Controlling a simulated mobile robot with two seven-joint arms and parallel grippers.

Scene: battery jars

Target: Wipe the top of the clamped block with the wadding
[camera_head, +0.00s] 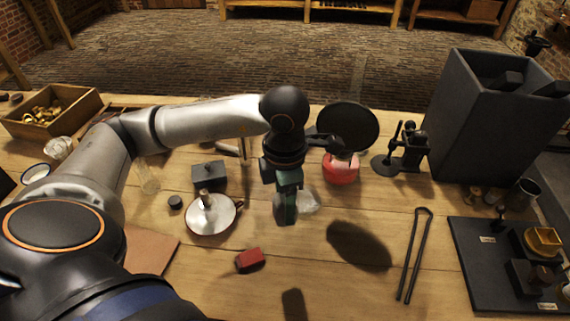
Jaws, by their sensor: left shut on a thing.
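My left gripper (286,212) points down above the middle of the table. It is shut on a dark green thing (285,198) that I can only partly make out. A pale, whitish lump (309,203) shows just right of the fingertips; I cannot tell whether it is wadding or glass, or whether it touches them. A small dark grey block with a knob (209,177) stands to the left. A dark clamp-like stand (410,150) is at the right. I cannot tell which thing is the clamped block. My right gripper is not in view.
A red pot (341,172) stands behind the gripper, below a black disc (350,125). A white dish (212,222) and red block (250,260) lie nearer. Tongs (415,255), a black board (480,265) and a tall grey box (480,120) are right. A brass-filled crate (85,120) is left.

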